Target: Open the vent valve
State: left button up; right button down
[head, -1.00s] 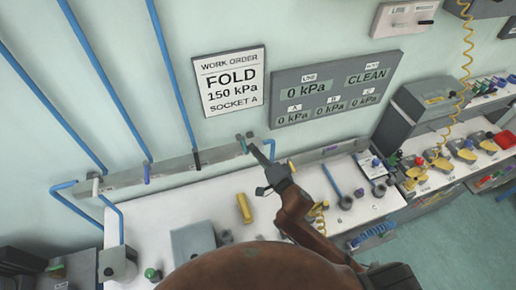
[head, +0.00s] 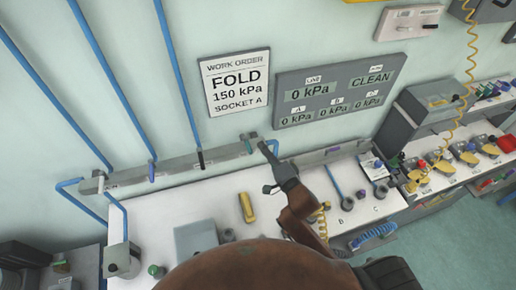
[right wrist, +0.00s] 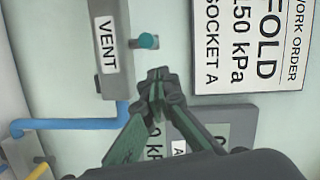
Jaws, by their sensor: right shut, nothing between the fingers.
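The vent valve has a teal handle (right wrist: 148,41) on a short stem, beside the VENT label (right wrist: 107,44) on a grey rail. In the head view the teal handle (head: 249,147) is at the right end of the long grey rail (head: 175,165). My right gripper (head: 264,148) is just right of the handle. In the right wrist view my right gripper (right wrist: 158,76) has its fingertips together and empty, below the handle with a small gap in the picture. The exact depth between them is unclear. My left gripper is out of view.
A gauge panel (head: 340,88) reads 0 kPa, beside a work order sign (head: 235,83). Other rail handles are white, blue and black (head: 201,160). A yellow block (head: 246,208) and a grey box (head: 195,239) are on the white bench. A blue pipe (right wrist: 70,124) runs below the rail.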

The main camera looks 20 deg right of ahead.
pick_arm(q)
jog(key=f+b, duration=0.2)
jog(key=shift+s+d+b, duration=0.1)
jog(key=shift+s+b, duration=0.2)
jog(key=shift+b, duration=0.05)
pick_arm(e)
jog(key=d+v, duration=0.1)
jog(key=v, duration=0.9)
jog(key=shift+d, duration=0.35)
jog(key=shift+r, duration=0.1)
